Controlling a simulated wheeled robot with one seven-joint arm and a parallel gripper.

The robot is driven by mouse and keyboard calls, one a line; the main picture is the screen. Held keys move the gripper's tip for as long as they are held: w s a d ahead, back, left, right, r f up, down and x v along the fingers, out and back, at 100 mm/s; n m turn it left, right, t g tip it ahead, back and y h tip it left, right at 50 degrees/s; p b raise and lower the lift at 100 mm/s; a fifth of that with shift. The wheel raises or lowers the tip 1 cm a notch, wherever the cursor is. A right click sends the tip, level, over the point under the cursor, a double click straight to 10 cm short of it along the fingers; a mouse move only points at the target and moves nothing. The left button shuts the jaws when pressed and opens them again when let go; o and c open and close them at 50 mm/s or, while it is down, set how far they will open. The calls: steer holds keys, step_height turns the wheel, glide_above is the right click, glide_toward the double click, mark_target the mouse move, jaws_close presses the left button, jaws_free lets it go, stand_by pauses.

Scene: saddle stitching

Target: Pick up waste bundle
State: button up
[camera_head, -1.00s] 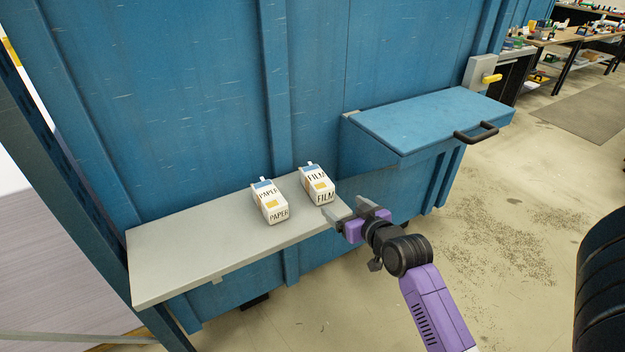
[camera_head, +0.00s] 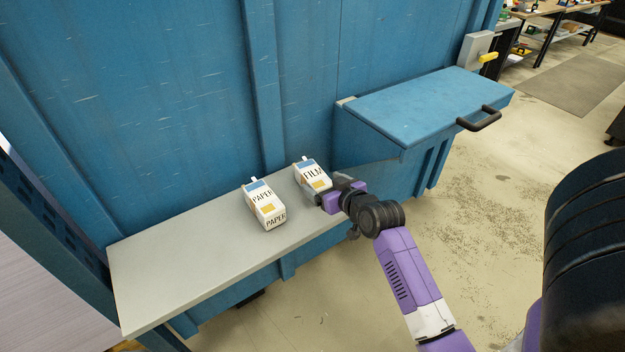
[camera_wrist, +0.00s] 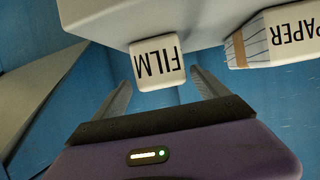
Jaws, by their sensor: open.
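Two waste bundles stand side by side on a grey shelf (camera_head: 180,262). The FILM bundle (camera_head: 311,174) is white with a blue and an orange patch, and is nearer my gripper. The PAPER bundle (camera_head: 264,205) stands to its left. My gripper (camera_head: 330,188) is open at the FILM bundle's right side, and in the head view it hides part of that bundle. In the wrist view the FILM bundle (camera_wrist: 157,64) shows between the two open fingers, just ahead of them, and the PAPER bundle (camera_wrist: 275,40) is off to the right. Contact with the FILM bundle cannot be told.
A blue panelled wall (camera_head: 180,100) rises behind the shelf. A blue lid (camera_head: 425,105) with a black handle (camera_head: 479,119) juts out to the right of the shelf. A yellow lever (camera_head: 488,57) is on the wall beyond. The shelf's left part is clear.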

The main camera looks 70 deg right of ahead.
mark_target(307, 172)
steer(key=shift+p+x, duration=0.4)
steer(key=shift+x, duration=2.4)
steer(key=shift+w+a, duration=0.1)
steer(key=shift+a, duration=0.1)
steer(key=c, duration=1.6)
